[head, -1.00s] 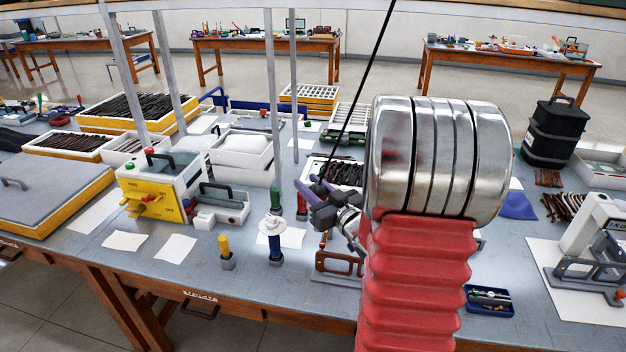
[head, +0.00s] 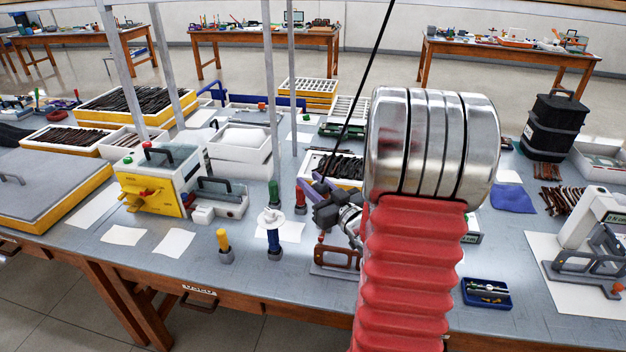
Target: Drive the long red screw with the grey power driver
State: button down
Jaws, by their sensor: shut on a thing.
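My gripper (head: 327,211) is in the middle of the head view, above the table and partly behind my own arm. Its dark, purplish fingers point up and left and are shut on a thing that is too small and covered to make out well. A thin black line runs from the top of the picture down to it. I cannot tell for certain which thing is the grey power driver. I cannot pick out the long red screw either. A brown-and-grey frame with a small red knob (head: 334,258) lies on the table just below the gripper.
A yellow-fronted box (head: 150,192) stands further left. A blue tray (head: 487,294) and a grey clamp (head: 585,267) lie right. Grey posts rise behind.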

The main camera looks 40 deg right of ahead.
jog(key=shift+f, duration=1.85)
jog(key=shift+s+f, duration=0.1)
dwell(0.5)
jog(key=shift+f, duration=0.95)
dwell(3.8)
jog(key=shift+r, duration=0.1)
